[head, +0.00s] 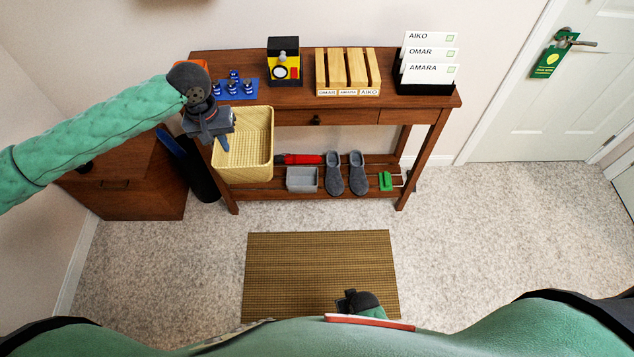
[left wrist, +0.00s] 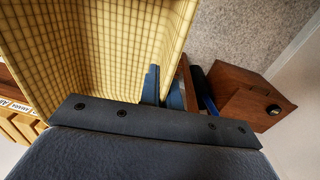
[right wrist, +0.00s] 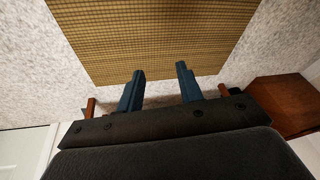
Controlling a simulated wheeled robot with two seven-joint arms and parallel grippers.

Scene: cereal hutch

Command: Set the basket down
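A pale yellow woven basket (head: 243,168) is in front of the left part of the wooden table, hiding part of its front and lower shelf. It looks empty, with its open side facing up toward my head camera. My left gripper (head: 222,142) is at its left wall. In the left wrist view the basket (left wrist: 85,60) fills the upper left, and my left fingers (left wrist: 165,88) are closed on its wall, one on each side. The basket seems held off the floor. My right gripper (right wrist: 160,82) is open and empty above the mat, low in front of my body.
The table (head: 350,102) holds blue items on the left, a yellow-black machine (head: 284,62), a slatted wooden rack (head: 347,70) and name cards (head: 428,62). Its shelf holds a grey bin (head: 302,179) and slippers (head: 345,173). A brown mat (head: 320,265) lies on clear floor. A cabinet (head: 130,182) stands left.

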